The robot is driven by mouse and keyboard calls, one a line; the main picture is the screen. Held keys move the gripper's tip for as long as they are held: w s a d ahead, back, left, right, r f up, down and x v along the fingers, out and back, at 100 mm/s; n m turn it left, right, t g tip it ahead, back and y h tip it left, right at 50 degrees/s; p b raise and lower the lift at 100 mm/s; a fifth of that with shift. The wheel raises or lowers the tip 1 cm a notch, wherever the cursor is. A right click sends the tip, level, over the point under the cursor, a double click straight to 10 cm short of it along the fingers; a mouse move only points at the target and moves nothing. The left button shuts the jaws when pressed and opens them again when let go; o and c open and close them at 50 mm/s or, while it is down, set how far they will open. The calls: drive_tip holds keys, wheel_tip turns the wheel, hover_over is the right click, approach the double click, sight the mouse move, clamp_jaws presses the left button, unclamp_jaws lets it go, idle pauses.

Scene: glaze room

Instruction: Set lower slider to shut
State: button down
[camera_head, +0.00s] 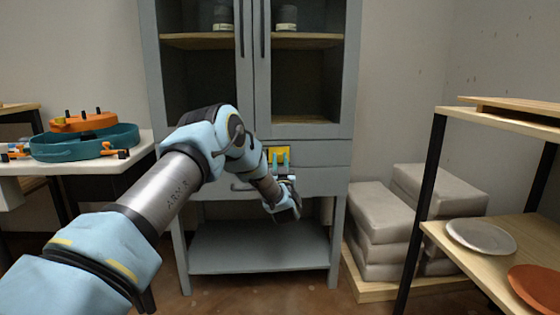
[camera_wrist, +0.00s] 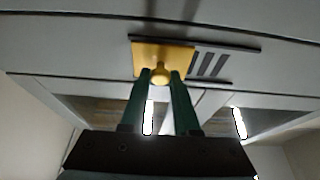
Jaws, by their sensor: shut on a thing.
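A yellow slider plate (camera_head: 270,151) is on the front of the grey cabinet, below its glass doors. In the wrist view the yellow plate (camera_wrist: 146,58) has a round yellow knob (camera_wrist: 160,72) and sits at the left part of a dark-edged track (camera_wrist: 225,47). Dark slots show to the right of the plate. My gripper (camera_head: 279,160) reaches up to the slider from below. In the wrist view my gripper (camera_wrist: 161,77) has its two green fingers on either side of the knob, shut on it. No second slider can be made out.
The grey cabinet (camera_head: 253,90) has an open lower shelf (camera_head: 260,247). A pottery wheel with a teal basin (camera_head: 85,143) stands at left. Stacked grey bags (camera_head: 380,215) and a wooden shelf rack (camera_head: 520,120) with plates stand at right.

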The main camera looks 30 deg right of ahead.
drive_tip(key=shift+a, duration=0.1)
idle(0.8)
drive_tip(key=w+a, duration=0.3)
drive_tip(key=a, duration=0.3)
drive_tip(key=shift+a, duration=0.1)
drive_tip(key=c, duration=0.7)
unclamp_jaws()
drive_tip(key=shift+s, duration=0.1)
drive_tip(key=p+v, duration=0.1)
drive_tip(key=v, duration=0.9)
drive_tip(key=shift+s+a+f, duration=0.15)
drive_tip(key=shift+s+f, duration=0.05)
drive_tip(key=shift+s, duration=0.1)
